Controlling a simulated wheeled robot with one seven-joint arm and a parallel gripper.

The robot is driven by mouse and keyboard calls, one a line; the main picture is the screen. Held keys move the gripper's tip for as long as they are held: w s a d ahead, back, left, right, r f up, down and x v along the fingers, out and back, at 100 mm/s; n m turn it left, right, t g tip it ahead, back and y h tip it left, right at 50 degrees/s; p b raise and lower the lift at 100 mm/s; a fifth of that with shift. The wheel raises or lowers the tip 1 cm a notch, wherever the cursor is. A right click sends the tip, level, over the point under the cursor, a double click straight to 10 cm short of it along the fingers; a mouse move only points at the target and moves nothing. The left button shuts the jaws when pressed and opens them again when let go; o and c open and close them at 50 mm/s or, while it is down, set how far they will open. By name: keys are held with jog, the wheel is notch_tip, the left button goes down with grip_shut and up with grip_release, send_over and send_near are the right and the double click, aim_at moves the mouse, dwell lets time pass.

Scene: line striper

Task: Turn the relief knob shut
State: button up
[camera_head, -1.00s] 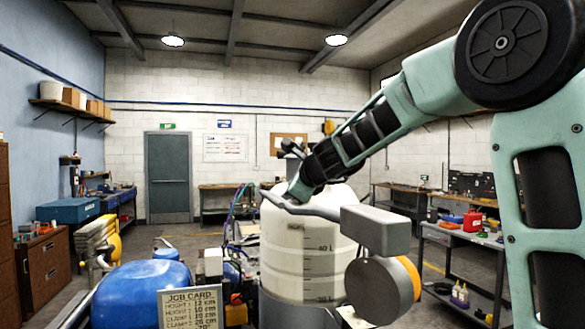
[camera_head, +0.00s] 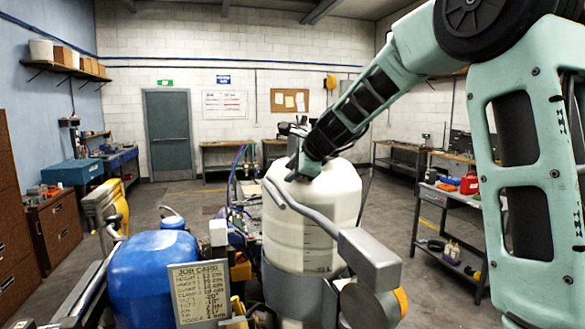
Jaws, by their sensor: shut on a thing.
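My arm reaches in from the upper right. My gripper (camera_head: 294,174) is at the top of the white tank (camera_head: 312,222), near its left side. It is shut, its fingertips small and partly hidden by the wrist and the grey handlebar. The relief knob cannot be made out apart from the gripper; it appears to be hidden at the fingers. The line striper's grey handlebar (camera_head: 297,207) runs in front of the tank to a grey box (camera_head: 369,257) at the right.
A blue drum (camera_head: 150,275) and a job card (camera_head: 201,292) are at the front left. A yellow machine (camera_head: 108,208) stands behind the drum. A shelf cart (camera_head: 455,215) with a red can (camera_head: 469,184) is at the right. Open floor lies between the tank and cart.

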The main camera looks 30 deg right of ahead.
jog(key=shift+a+f, duration=0.1)
jog(key=shift+f, duration=0.05)
jog(key=o, duration=1)
jog(key=b+v, duration=0.2)
jog(key=v, duration=1.5)
jog(key=shift+s, duration=0.2)
